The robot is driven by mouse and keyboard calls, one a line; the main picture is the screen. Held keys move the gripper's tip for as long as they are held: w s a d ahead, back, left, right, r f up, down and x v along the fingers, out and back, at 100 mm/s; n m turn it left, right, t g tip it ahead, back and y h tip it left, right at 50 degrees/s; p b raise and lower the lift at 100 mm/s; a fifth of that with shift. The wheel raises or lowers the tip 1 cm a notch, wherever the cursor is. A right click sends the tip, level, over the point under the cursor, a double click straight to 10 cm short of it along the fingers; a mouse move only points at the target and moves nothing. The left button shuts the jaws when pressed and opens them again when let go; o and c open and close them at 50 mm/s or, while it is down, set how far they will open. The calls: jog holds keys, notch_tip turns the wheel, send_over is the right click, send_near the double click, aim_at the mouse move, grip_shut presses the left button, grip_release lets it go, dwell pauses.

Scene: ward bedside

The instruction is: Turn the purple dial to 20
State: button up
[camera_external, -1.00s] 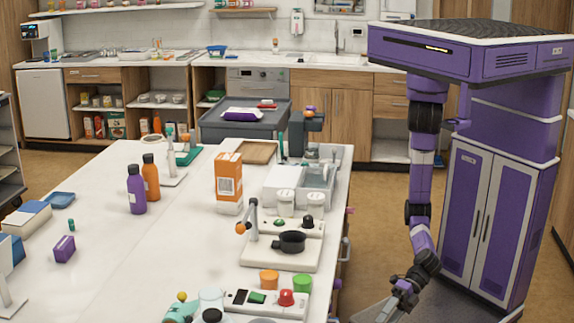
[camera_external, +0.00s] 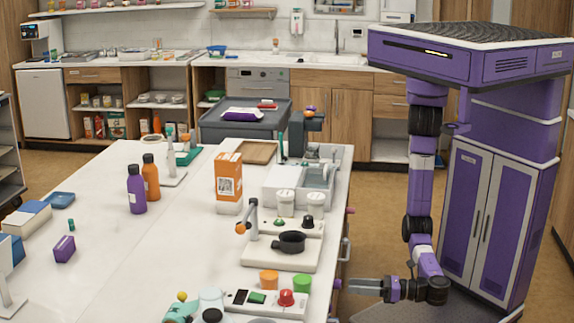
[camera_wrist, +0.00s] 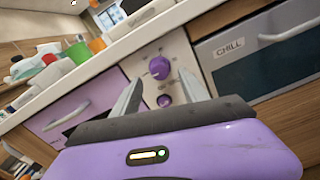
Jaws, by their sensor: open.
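The purple dial (camera_wrist: 160,68) is a round knob with scale marks around it, on a pale panel in the counter's front. It shows in the wrist view, ahead of and between my fingertips; I cannot read its setting. A smaller purple knob (camera_wrist: 164,100) sits below it, near the fingers. My gripper (camera_wrist: 160,88) is open and empty, apart from the dial as far as I can tell. In the external view my gripper (camera_external: 350,286) points left toward the counter's side. The dial's face is not visible there.
A drawer labelled CHILL (camera_wrist: 262,58) with a bar handle is right of the panel, and a purple drawer (camera_wrist: 75,112) with a handle is left.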

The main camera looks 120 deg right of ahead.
aim_at(336, 284)
jog(key=shift+x, duration=2.1)
jog(key=shift+c, duration=0.4)
grip_shut()
